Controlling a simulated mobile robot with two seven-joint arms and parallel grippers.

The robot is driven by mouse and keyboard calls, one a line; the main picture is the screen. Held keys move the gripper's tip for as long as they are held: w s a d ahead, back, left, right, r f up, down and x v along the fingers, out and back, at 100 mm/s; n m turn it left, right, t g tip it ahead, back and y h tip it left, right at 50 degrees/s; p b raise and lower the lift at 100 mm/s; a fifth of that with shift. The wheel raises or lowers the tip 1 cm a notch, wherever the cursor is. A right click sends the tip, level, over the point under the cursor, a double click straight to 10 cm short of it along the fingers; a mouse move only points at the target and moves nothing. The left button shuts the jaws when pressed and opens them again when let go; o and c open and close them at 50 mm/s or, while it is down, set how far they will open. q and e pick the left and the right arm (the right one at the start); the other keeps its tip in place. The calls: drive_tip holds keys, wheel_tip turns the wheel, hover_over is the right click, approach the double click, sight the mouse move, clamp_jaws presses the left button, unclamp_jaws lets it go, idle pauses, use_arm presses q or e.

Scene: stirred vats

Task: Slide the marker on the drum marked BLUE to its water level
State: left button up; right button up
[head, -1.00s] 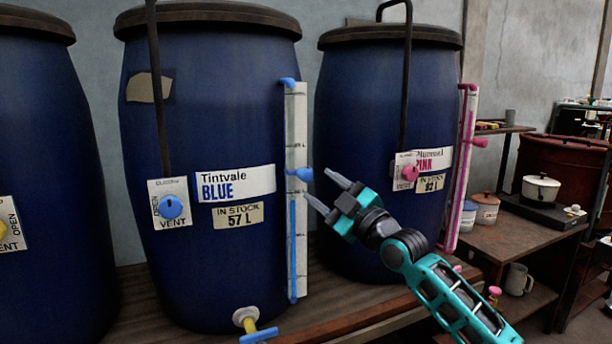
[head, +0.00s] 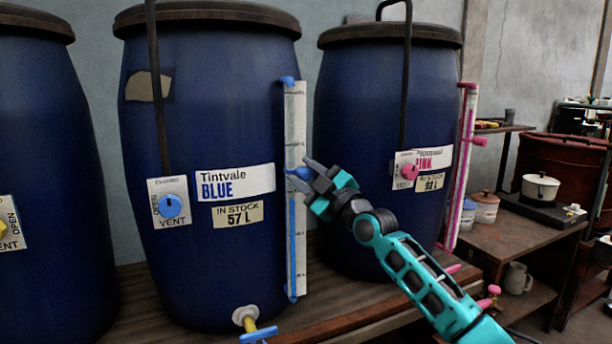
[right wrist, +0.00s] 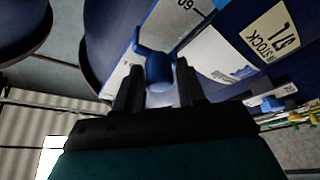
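The drum marked BLUE (head: 215,270) is dark blue and stands in the middle of the head view. A white scale strip (head: 297,120) with a thin tube runs up its right side. Blue water (head: 291,245) fills the tube's lower part, its top a little below the marker. The blue marker (head: 298,172) sits on the strip near mid-height, partly hidden by my right gripper (head: 303,171). In the right wrist view the marker (right wrist: 158,68) is between my right gripper's two fingers (right wrist: 159,85), with small gaps on both sides. My left gripper is out of view.
The drum marked PINK (head: 350,120) stands to the right behind my right arm, with its pink gauge beside it. A blue vent knob (head: 170,206) and a bottom tap (head: 258,334) are on the BLUE drum. Another drum (head: 50,120) stands at left.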

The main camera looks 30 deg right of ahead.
sight(295, 201)
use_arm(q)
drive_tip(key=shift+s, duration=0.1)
use_arm(e)
drive_tip(key=shift+r, duration=0.1)
clamp_jaws()
wheel_tip(295, 201, down, 7)
drive_tip(key=b, duration=0.5)
drive_tip(key=shift+f, duration=0.2)
unclamp_jaws()
drive_tip(key=o, duration=0.3)
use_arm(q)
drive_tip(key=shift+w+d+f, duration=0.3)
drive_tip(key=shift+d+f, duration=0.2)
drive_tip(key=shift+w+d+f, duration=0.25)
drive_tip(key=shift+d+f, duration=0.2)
use_arm(e)
drive_tip(key=shift+s, duration=0.1)
